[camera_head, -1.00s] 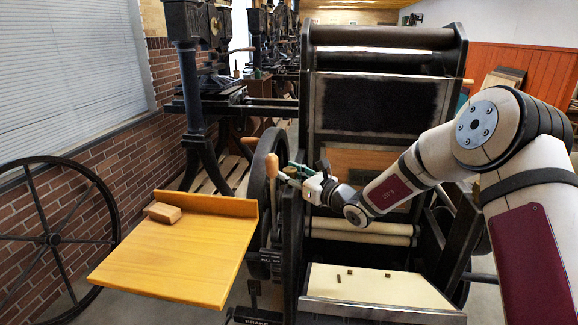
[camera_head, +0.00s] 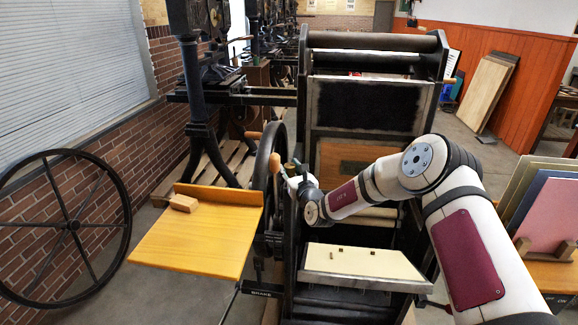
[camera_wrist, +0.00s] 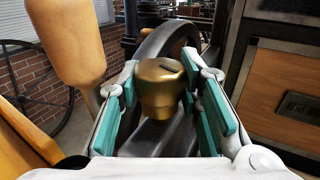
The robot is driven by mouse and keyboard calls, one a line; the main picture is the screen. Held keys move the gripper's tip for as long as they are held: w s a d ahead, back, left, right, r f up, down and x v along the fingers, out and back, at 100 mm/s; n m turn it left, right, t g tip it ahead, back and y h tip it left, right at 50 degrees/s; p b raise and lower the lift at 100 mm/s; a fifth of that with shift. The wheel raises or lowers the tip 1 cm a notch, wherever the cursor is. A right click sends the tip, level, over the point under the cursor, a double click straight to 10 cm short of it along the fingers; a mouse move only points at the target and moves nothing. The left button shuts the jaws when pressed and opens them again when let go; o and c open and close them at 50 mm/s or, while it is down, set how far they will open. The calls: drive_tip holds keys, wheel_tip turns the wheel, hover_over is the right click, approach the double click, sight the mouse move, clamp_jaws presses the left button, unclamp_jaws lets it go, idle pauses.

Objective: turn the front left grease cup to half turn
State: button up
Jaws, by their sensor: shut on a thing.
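The brass grease cup (camera_wrist: 160,92) stands upright in the middle of the wrist view. A short dark mark shows on its rounded top, toward the upper right. My gripper (camera_wrist: 160,82) has its teal pads on either side of the cup and is shut on it. In the head view my gripper (camera_head: 296,174) is at the press's left side, beside the black wheel (camera_head: 268,165). The cup is too small or hidden to make out there. Its base is partly out of sight behind the pads and my gripper's body.
A wooden handle (camera_wrist: 68,42) rises close to the left finger. A yellow wooden shelf (camera_head: 190,245) carries a small wood block (camera_head: 183,203). The press bed (camera_head: 365,265) lies in front, with small pieces on it. Coloured boards (camera_head: 545,205) stand at the right.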

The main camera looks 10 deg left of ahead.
sight(292, 171)
drive_tip(key=shift+s+r+m+t+h+p, duration=0.1)
drive_tip(key=shift+m+t+h+p, duration=0.3)
drive_tip(key=shift+p, duration=0.9)
drive_tip(key=shift+s+r+m+t+h+p, duration=0.1)
drive_tip(key=shift+m+h+p, duration=0.45)
drive_tip(key=shift+p, duration=0.7)
drive_tip(key=shift+w+h+p, duration=0.25)
drive_tip(key=shift+h+p, duration=0.2)
drive_tip(key=shift+p, duration=0.4)
drive_tip(key=o, duration=1.2)
drive_tip(key=shift+c, duration=0.2)
drive_tip(key=shift+f, duration=0.1)
drive_tip(key=shift+s+a+f, duration=0.1)
drive_tip(key=shift+s, duration=0.05)
drive_tip(key=shift+s, duration=0.1)
drive_tip(key=shift+s+f, duration=0.1)
drive_tip(key=shift+s, duration=0.1)
drive_tip(key=shift+d+r+v, duration=0.1)
drive_tip(key=shift+d+v, duration=0.05)
drive_tip(key=shift+v, duration=1.65)
drive_tip(key=shift+d+r+v, duration=0.1)
drive_tip(key=shift+d+v, duration=0.05)
drive_tip(key=shift+v, duration=1.7)
drive_tip(key=shift+w, duration=0.1)
